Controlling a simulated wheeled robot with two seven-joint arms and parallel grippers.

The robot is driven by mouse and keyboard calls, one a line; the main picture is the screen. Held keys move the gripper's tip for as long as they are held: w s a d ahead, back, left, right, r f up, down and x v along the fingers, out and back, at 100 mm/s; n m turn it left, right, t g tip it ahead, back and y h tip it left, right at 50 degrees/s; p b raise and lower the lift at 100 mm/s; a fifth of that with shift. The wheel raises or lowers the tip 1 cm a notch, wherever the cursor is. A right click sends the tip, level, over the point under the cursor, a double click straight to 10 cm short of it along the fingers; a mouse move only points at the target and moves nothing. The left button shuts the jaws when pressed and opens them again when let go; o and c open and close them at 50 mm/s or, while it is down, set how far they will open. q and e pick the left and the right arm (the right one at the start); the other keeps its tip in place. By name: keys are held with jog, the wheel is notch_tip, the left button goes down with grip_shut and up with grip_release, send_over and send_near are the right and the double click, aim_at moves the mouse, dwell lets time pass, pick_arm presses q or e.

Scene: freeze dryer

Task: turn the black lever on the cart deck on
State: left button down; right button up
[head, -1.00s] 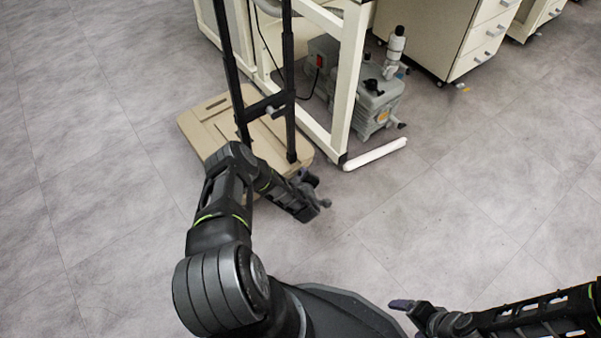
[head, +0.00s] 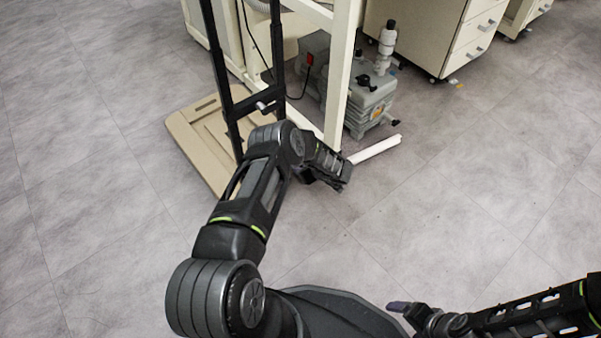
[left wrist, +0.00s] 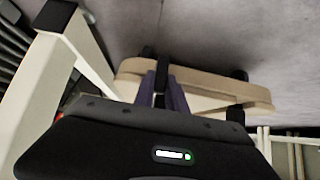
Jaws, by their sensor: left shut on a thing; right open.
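The tan cart deck (head: 195,140) stands on the floor, with a black upright handle frame (head: 222,75). In the left wrist view, the deck (left wrist: 215,86) is edge-on beyond my left gripper. My left gripper (left wrist: 166,92) has purple fingers shut on a narrow black piece, which appears to be the black lever (left wrist: 160,88). In the head view my left forearm hides these fingers and the lever. I cannot tell the lever's exact angle. My right gripper (head: 402,309) is open and empty at the lower right, away from the cart.
A white frame (head: 343,75) stands beside the cart, with a white floor bar (head: 374,150) at its foot. A grey pump (head: 362,95) sits behind it, with a cable. Drawer cabinets (head: 440,35) stand at the back. Floor at left and right is clear.

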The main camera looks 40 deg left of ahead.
pick_arm(q)
jog(key=shift+w+r, duration=0.1)
jog(key=shift+w, duration=0.05)
jog(key=c, duration=1.4)
grip_release()
jog(key=shift+o, duration=0.2)
jog(key=p+v, duration=0.3)
jog(key=v, duration=0.4)
jog(key=shift+d+r, duration=0.15)
jog(key=shift+d, duration=0.1)
jog(key=shift+d, duration=0.1)
